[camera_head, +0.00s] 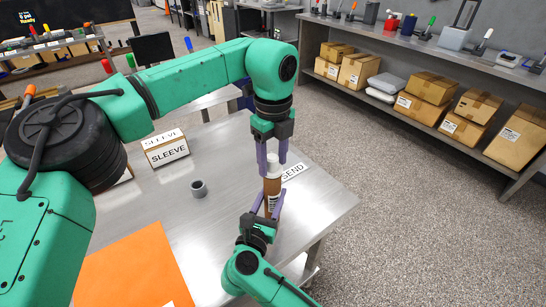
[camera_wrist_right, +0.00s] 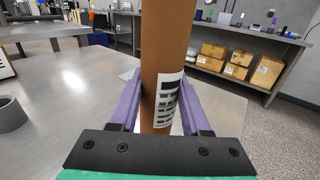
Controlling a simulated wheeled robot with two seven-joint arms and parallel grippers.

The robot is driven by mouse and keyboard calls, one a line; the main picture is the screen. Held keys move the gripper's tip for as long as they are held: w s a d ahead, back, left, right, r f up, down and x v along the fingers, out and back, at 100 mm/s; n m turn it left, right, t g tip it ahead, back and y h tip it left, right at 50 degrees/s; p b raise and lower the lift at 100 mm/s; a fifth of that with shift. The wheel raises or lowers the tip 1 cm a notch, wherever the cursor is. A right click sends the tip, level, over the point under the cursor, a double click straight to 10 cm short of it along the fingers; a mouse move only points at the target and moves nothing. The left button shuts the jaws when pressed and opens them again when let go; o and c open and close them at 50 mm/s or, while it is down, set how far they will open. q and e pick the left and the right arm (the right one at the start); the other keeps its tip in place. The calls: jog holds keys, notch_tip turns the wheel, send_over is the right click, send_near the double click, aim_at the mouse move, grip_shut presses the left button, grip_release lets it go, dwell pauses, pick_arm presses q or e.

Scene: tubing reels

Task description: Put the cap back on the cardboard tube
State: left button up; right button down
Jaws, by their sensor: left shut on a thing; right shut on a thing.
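The brown cardboard tube (camera_head: 272,186) stands upright over the metal table, with a printed white label on its side. In the right wrist view the tube (camera_wrist_right: 168,50) runs up between the purple fingers, and its top is out of frame. My right gripper (camera_head: 267,203) is shut on the tube's lower part; it also shows in the right wrist view (camera_wrist_right: 160,108). My left gripper (camera_head: 272,164) points down, shut on the pale cap (camera_head: 273,159) at the tube's top. The fingers partly hide the cap, so I cannot tell whether it is seated.
A grey ring-shaped piece (camera_head: 198,189) sits on the table (camera_head: 225,160), left of the tube. A SLEEVE sign (camera_head: 166,150) stands behind it, and a SEND label (camera_head: 293,172) lies right of the tube. An orange sheet (camera_head: 135,270) covers the front left. Shelves with boxes (camera_head: 425,95) stand beyond.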

pick_arm(q)
jog(key=shift+f, duration=0.3)
jog(key=o, duration=1.4)
jog(key=shift+r, duration=0.1)
notch_tip(320, 180, up, 12)
jog(key=shift+f, duration=0.1)
pick_arm(e)
jog(key=shift+c, duration=1.4)
grip_release()
